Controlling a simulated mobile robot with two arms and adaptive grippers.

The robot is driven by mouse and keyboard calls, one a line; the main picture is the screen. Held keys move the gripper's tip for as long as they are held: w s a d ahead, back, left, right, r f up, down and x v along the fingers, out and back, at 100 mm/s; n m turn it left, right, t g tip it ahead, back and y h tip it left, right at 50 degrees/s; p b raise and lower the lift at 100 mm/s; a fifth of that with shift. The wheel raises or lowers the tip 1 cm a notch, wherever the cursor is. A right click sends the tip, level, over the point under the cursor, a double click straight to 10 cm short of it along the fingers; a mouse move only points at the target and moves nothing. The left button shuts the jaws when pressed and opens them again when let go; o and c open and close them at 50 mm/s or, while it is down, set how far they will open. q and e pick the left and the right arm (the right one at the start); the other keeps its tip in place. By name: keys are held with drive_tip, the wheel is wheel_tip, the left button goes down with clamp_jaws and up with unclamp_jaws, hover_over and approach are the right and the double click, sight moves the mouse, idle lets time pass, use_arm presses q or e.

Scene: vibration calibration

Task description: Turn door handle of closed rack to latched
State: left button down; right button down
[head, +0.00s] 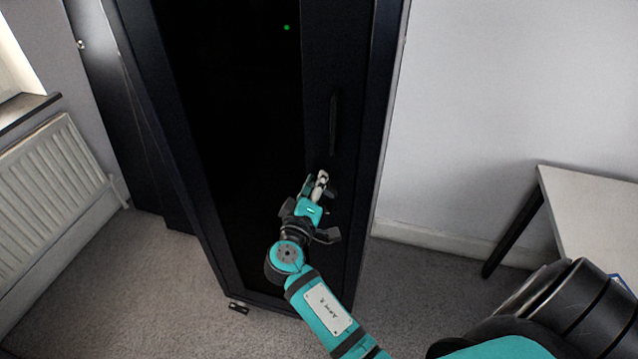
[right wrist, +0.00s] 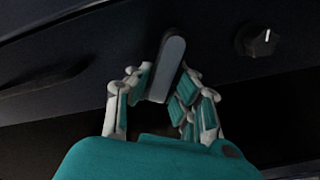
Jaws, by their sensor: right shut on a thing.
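The tall black rack (head: 245,130) stands with its door closed, as far as the head view shows. My right gripper (head: 321,180) is at the right side of the door, below a dark vertical bar (head: 333,125). In the right wrist view, a grey, flat, round-ended door handle (right wrist: 168,65) stands between the fingers of my right gripper (right wrist: 161,92), which is shut on it. The handle's lower end is hidden between the fingers, and whether it is latched cannot be told. My left gripper is out of view.
A round dark knob (right wrist: 258,40) with a white mark sits right of the handle. A green light (head: 287,28) glows high on the rack. A white radiator (head: 50,190) is at left, a table (head: 600,205) at right.

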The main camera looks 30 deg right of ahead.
drive_tip(key=n, duration=0.4)
drive_tip(key=n+p, duration=0.1)
drive_tip(key=n, duration=0.1)
drive_tip(key=shift+w+a+f, duration=0.1)
drive_tip(key=shift+f, duration=0.35)
drive_tip(key=c, duration=1.2)
unclamp_jaws()
drive_tip(key=shift+o, duration=0.2)
drive_tip(key=v, duration=1.2)
